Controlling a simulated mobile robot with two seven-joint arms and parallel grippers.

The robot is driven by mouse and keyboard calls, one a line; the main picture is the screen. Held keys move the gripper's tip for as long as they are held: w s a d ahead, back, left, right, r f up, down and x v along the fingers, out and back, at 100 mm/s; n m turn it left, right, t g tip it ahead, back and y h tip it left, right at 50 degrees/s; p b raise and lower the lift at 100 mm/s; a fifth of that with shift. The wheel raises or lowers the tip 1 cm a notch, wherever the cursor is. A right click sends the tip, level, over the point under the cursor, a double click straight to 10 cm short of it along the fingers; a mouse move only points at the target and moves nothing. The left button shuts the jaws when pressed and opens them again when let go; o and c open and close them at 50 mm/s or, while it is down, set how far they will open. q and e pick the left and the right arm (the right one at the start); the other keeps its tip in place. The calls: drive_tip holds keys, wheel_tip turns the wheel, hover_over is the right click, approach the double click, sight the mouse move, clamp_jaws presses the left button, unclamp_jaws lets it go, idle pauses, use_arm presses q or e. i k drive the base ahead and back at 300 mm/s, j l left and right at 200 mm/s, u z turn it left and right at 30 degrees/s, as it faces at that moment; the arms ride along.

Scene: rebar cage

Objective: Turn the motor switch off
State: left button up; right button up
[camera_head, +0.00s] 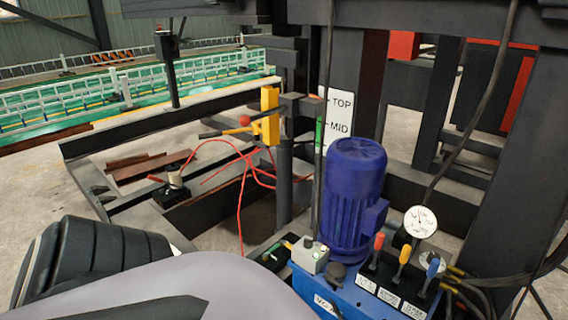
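A blue motor (353,195) with a finned body stands upright on a blue hydraulic unit (345,292). Neither of my grippers is in view. A dark ribbed arm link and a smooth grey part, which look like mine, fill the lower left and hide part of the floor and frame.
Red, yellow and blue levers (404,254) and a round gauge (420,221) stand right of the motor. A dark post (520,165) and hanging cables crowd the right. A yellow bracket (270,115) with red hoses stands behind, left of the TOP/MID sign (340,113).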

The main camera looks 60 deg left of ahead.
sight(308, 243)
drive_tip(key=u, duration=1.65)
drive_tip(key=z, duration=0.85)
drive_tip(key=j+z, duration=0.2)
drive_tip(key=z, duration=0.25)
drive_tip(key=j+z, duration=0.15)
drive_tip(key=z, duration=0.3)
drive_tip(key=k+j+z, duration=0.1)
drive_tip(key=j+z, duration=0.25)
drive_tip(key=k+j+z, duration=0.1)
drive_tip(key=z, duration=0.2)
drive_tip(key=k+j+z, duration=0.75)
drive_tip(key=k+j, duration=0.2)
drive_tip(key=j, duration=0.1)
